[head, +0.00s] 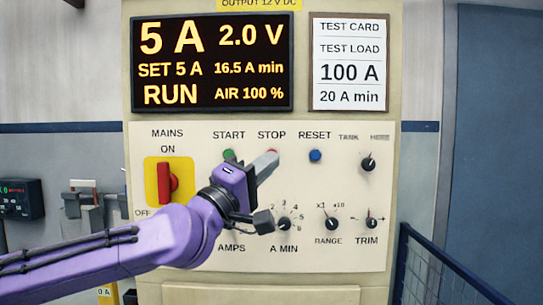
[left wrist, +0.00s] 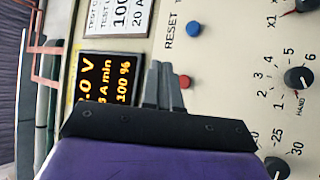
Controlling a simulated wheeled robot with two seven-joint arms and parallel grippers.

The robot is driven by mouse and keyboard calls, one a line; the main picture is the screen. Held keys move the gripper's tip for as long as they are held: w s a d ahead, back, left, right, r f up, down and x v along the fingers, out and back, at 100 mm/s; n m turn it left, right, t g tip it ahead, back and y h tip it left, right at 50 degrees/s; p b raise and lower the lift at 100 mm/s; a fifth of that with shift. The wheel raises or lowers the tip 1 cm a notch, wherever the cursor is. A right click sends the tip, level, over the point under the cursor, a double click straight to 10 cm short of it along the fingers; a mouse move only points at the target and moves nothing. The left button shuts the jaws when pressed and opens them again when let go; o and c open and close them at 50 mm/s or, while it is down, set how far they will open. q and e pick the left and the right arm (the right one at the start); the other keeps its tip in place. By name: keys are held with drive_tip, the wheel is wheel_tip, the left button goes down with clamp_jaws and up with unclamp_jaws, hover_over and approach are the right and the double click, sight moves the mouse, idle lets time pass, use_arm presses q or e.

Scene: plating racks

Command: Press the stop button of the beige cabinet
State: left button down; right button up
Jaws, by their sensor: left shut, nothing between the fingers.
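The beige cabinet (head: 390,60) fills the middle of the head view. Its red stop button (head: 272,151) sits under the STOP label, mostly hidden behind my fingertips. In the left wrist view the red button (left wrist: 185,82) shows just right of the finger ends. My left gripper (head: 268,160) is shut and empty, with its fingers pointing at the panel over the stop button. The fingers (left wrist: 163,80) also show in the left wrist view. I cannot tell whether they touch the button. The display (head: 212,62) reads RUN, 5 A and 2.0 V. My right gripper is not in view.
The green start button (head: 229,155) is close on the left and the blue reset button (head: 315,155) on the right. The red mains switch (head: 167,182) is further left. Several black knobs, including the range knob (head: 332,223), lie below. A blue railing (head: 440,265) stands at lower right.

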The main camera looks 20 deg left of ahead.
use_arm(q)
drive_tip(key=w+a, duration=0.1)
drive_tip(key=w, duration=0.5)
drive_tip(key=shift+w+a+b, duration=0.3)
drive_tip(key=shift+a, duration=0.05)
drive_tip(key=shift+f, duration=0.1)
idle(1.5)
